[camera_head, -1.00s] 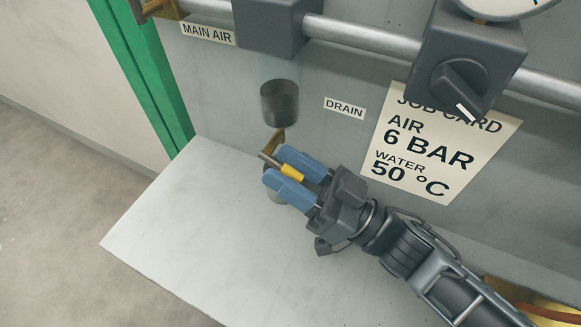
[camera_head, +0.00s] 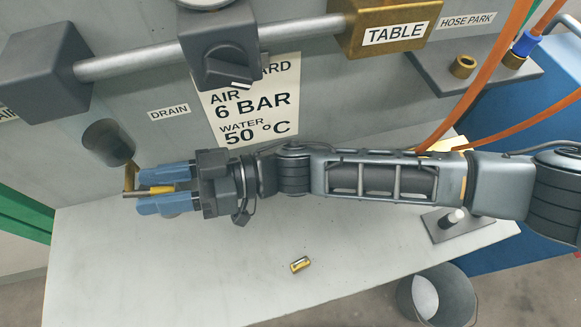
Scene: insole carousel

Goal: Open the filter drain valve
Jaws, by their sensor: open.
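The filter bowl (camera_head: 108,143), a dark see-through cylinder, hangs on the wall panel left of the DRAIN label (camera_head: 169,113). A brass drain fitting (camera_head: 130,177) sits under it, with a thin rod and a yellow-sleeved valve lever (camera_head: 162,189) pointing right. My gripper (camera_head: 141,192) is open, with its two blue fingers above and below the lever in the picture. The lever lies lengthwise between the fingers; I cannot tell whether either touches it. A round grey thing is partly hidden under the lower finger.
The pale shelf (camera_head: 130,270) is mostly clear, with a small brass-and-dark cylinder (camera_head: 300,265) on it. A plate with a white-topped post (camera_head: 446,223) stands at right. A bucket (camera_head: 437,296) is on the floor. Orange hoses (camera_head: 480,75) hang right. A pipe (camera_head: 210,50) crosses above.

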